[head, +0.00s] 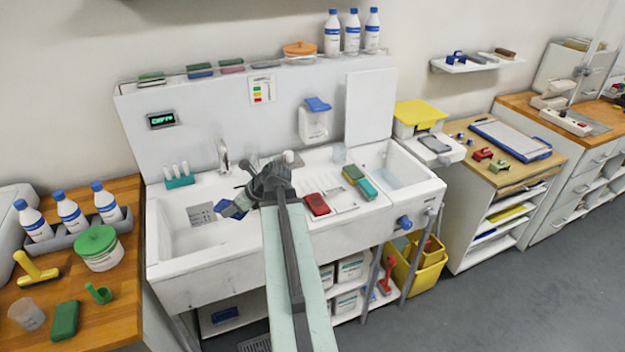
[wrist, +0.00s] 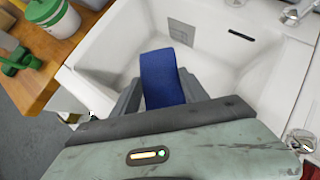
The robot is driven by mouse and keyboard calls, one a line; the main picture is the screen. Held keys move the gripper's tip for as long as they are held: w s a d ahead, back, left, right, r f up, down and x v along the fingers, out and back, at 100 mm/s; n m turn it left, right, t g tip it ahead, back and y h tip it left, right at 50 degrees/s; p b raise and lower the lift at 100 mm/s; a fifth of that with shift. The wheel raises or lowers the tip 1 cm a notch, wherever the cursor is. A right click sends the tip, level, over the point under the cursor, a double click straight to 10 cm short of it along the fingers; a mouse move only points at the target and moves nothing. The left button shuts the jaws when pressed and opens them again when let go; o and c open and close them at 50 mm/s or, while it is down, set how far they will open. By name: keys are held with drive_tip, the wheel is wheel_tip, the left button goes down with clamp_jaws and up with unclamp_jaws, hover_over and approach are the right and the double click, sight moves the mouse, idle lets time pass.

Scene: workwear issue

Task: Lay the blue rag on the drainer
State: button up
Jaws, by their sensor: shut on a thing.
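The blue rag (wrist: 162,78) is held between the two grey fingers of my gripper (wrist: 160,88) in the wrist view, above the white sink basin. In the head view my gripper (head: 240,202) is over the right part of the left basin (head: 178,222), and the rag (head: 232,210) shows small and partly hidden at its tip. The ridged white drainer (head: 339,190) lies to the right of my gripper.
A clear cup (head: 339,153) stands behind the drainer, and a tap (head: 223,155) rises behind the left basin. A small basin (head: 390,172) is at the right. A wooden counter (head: 120,318) with bottles and a green-lidded tub (head: 97,248) stands at the left.

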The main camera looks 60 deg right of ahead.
drive_tip(key=shift+a, duration=0.1)
drive_tip(key=shift+w+d, duration=0.2)
drive_tip(key=shift+d, duration=0.15)
drive_tip(key=d+r+m+h+p, duration=0.25)
drive_tip(key=d+m, duration=0.25)
drive_tip(key=d, duration=0.8)
wheel_tip(320, 180, up, 3)
drive_tip(key=m+g+h+p, duration=0.2)
drive_tip(key=m+h+p, duration=0.1)
drive_tip(key=m+h, duration=0.1)
hover_over(302, 176)
drive_tip(key=s+a, duration=0.2)
drive_tip(key=s, duration=0.1)
drive_tip(key=f+b, duration=1)
drive_tip(key=shift+w+a+f+b, duration=0.1)
drive_tip(key=shift+w+f+b, duration=0.1)
drive_tip(key=shift+f+b, duration=0.2)
drive_tip(key=shift+r, duration=0.25)
drive_tip(key=shift+f, duration=0.15)
drive_tip(key=o, duration=1.5)
